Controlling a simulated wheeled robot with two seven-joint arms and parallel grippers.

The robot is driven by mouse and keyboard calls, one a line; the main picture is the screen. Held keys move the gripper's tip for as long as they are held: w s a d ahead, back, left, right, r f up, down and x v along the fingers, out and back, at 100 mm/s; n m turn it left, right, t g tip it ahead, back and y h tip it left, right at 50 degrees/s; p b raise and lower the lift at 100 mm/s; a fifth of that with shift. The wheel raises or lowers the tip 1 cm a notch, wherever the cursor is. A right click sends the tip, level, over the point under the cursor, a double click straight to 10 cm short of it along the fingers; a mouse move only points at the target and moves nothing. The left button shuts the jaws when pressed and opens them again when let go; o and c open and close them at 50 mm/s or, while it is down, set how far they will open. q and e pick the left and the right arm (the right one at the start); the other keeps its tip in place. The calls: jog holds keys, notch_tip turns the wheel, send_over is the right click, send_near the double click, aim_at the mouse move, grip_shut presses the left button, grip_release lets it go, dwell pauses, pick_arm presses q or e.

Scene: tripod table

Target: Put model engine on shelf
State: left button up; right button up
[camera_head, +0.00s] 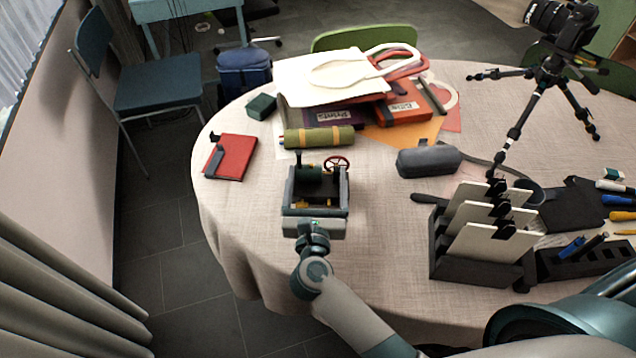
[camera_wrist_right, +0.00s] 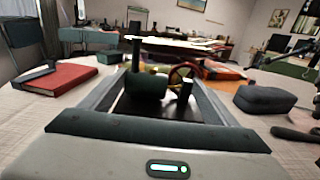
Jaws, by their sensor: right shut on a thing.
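The model engine (camera_head: 314,180) has a dark green boiler, a chimney, a red flywheel and a dark base. It is upright at the near left part of the round table (camera_head: 230,220). In the right wrist view the model engine (camera_wrist_right: 147,86) sits between the two fingers. My right gripper (camera_head: 316,190) is shut on it, a finger along each side. I cannot tell whether its base touches the cloth. My left gripper is not in view. No shelf can be made out for certain.
A red notebook (camera_head: 231,157) lies to the left. A green roll (camera_head: 318,137), a bag (camera_head: 330,80) and boxes lie behind. A grey case (camera_head: 428,161), a black rack with cards (camera_head: 480,262) and a camera tripod (camera_head: 530,110) stand to the right. Bare cloth surrounds the engine's left side.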

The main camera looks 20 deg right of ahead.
aim_at(317, 188)
jog(key=shift+r, duration=0.25)
jog(key=shift+r, duration=0.9)
notch_tip(317, 188, up, 2)
jog(key=shift+r, duration=0.1)
jog(key=s+d+r, duration=0.6)
jog(key=s+d, duration=0.2)
jog(key=shift+s+r, duration=0.25)
jog(key=shift+r, duration=0.1)
jog(key=shift+s+a+f+n+t+y, duration=0.15)
jog(key=shift+s+a+n+y, duration=0.2)
jog(key=shift+a+n+y, duration=0.5)
jog(key=shift+s+a+f+n+t+y, duration=0.1)
jog(key=shift+s+a+n+t+y, duration=0.25)
jog(key=shift+y, duration=0.85)
jog(key=shift+s+a+f+n+y, duration=0.15)
jog(key=shift+s+a+n+y, duration=0.15)
jog(key=shift+a+n+y, duration=0.6)
